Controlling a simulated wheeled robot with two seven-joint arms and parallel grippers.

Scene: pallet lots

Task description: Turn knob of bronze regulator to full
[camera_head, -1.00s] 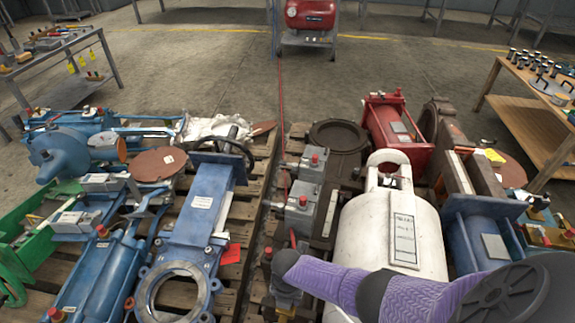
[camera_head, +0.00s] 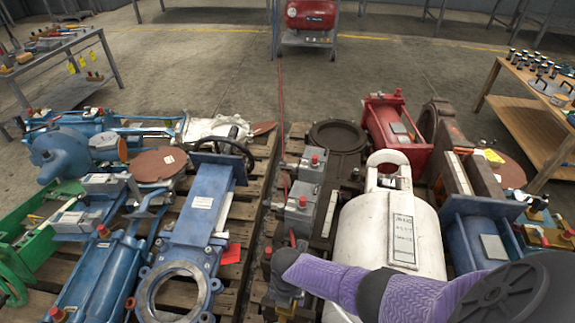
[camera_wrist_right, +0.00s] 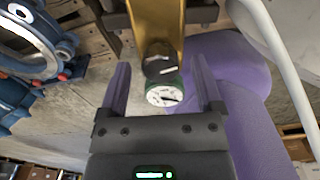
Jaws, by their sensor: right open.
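The bronze regulator (camera_wrist_right: 157,22) shows in the right wrist view as a gold-brown body at the top centre. A dark round knob (camera_wrist_right: 159,64) sits at its near end, with a white dial gauge (camera_wrist_right: 165,96) with a green rim just below it in the picture. My right gripper (camera_wrist_right: 160,62) is open, with one finger on each side of the knob and a visible gap on both sides. In the head view my purple-sleeved right arm comes in from the right; its gripper is hidden there. My left gripper is in neither view.
A white tank (camera_head: 365,230) stands close by my right arm. Grey boxes with red knobs (camera_head: 300,209) are left of it. Blue valves (camera_head: 196,215) crowd the left pallet.

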